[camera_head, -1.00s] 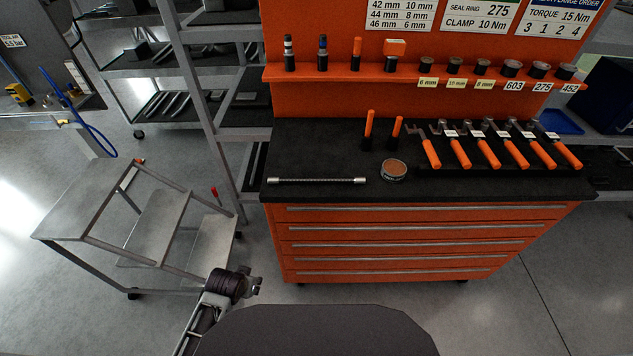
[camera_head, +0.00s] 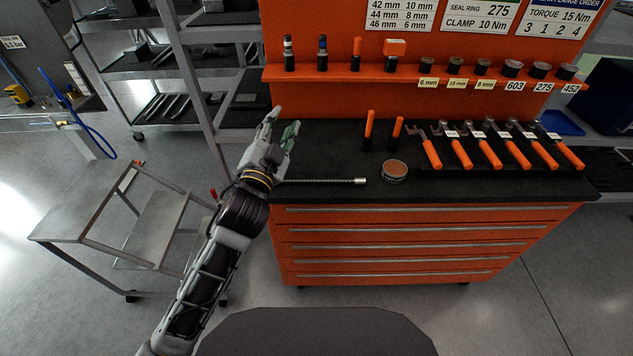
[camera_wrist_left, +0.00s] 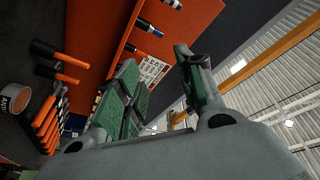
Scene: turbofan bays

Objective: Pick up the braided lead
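The braided lead (camera_head: 325,181) is a thin grey braided length with a metal end on the right. It lies on the black top of the orange tool cabinet in the head view, and its left end is hidden behind my left gripper. My left gripper (camera_head: 282,122) is raised over the left edge of the cabinet top, with its fingers pointing up and away. In the left wrist view its green-padded fingers (camera_wrist_left: 160,92) are spread apart with nothing between them. The lead is not seen in the wrist view. My right gripper is in neither view.
A round tin (camera_head: 395,170) sits right of the lead. Orange-handled tools (camera_head: 462,152) lie in a row farther right, and two orange-handled tools (camera_head: 369,130) stand behind. A shelf (camera_head: 425,76) crosses the orange back panel. A grey step stand (camera_head: 95,205) is at left.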

